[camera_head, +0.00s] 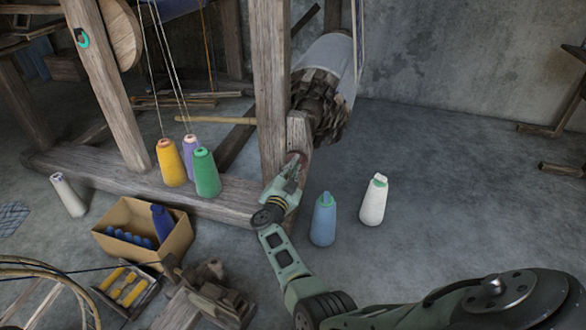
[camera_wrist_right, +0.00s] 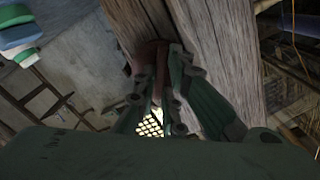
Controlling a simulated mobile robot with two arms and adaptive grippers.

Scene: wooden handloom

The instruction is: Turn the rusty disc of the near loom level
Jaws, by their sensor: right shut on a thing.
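The near loom's wooden post (camera_head: 271,90) stands at the middle of the head view and also fills the upper middle of the right wrist view (camera_wrist_right: 215,50). A small reddish-brown rusty part, the rusty disc (camera_wrist_right: 147,54), sits against the post between my right gripper's fingers. Its full outline and tilt are hidden by the fingers. My right gripper (camera_head: 292,168) reaches up to the post's right side, and its fingers (camera_wrist_right: 160,75) are closed around the rusty disc. My left gripper is not in view.
A thick roller with cloth (camera_head: 330,75) is just above my right gripper. Blue (camera_head: 323,220) and white (camera_head: 374,200) yarn cones stand on the floor to its right. Yellow (camera_head: 170,163) and green (camera_head: 206,173) cones stand left by the lower beam. A cardboard box (camera_head: 125,250) lies nearer.

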